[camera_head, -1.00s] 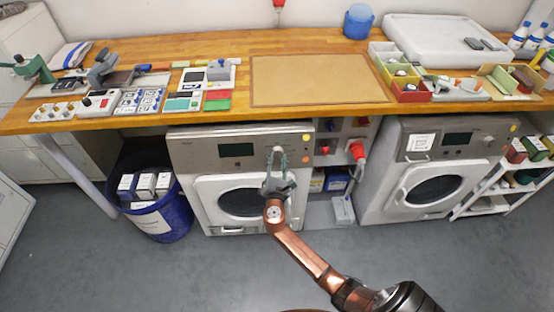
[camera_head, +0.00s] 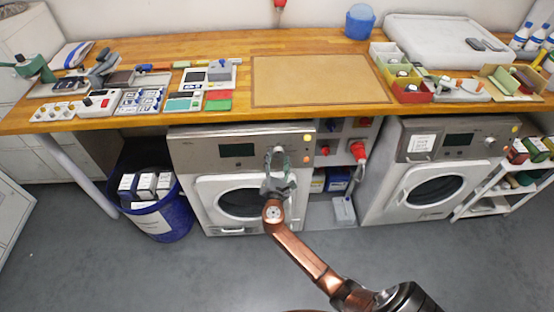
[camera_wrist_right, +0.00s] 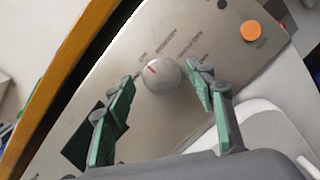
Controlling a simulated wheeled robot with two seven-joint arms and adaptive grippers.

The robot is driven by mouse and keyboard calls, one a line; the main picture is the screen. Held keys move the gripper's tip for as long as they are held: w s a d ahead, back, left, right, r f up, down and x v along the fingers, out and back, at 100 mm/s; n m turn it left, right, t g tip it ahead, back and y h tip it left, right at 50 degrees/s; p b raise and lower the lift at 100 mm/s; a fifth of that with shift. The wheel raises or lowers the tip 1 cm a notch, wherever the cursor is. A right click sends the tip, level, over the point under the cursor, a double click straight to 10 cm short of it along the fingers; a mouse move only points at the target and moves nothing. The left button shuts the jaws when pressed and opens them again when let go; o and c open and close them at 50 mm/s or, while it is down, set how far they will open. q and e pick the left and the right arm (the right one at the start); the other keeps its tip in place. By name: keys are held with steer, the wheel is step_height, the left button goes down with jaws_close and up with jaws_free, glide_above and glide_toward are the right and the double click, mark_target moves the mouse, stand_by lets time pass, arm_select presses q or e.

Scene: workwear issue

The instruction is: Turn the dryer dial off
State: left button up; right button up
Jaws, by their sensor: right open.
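The dryer dial (camera_wrist_right: 160,76) is a round silver knob on the grey control panel, with a red mark pointing to the upper left in the right wrist view. Small printed labels around it are too blurred to read surely. My right gripper (camera_wrist_right: 162,80) is open, its green fingers spread on either side of the dial, with a visible gap to it. In the head view, the right gripper (camera_head: 278,158) is in front of the left machine (camera_head: 200,150) and partly hides the dial. My left gripper is not in view.
An orange button (camera_wrist_right: 250,31) and a dark button lie right of the dial. The wooden worktop (camera_head: 130,118) overhangs the panel. A blue bin (camera_head: 165,222) stands left, and a red plug (camera_head: 358,151) sits right of the machine. A second machine (camera_head: 410,195) stands further right.

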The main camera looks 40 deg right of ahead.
steer(key=shift+s+a, duration=0.1)
steer(key=shift+s, duration=0.05)
steer(key=v, duration=1.1)
steer(key=shift+s+a, duration=0.2)
steer(key=shift+s, duration=0.1)
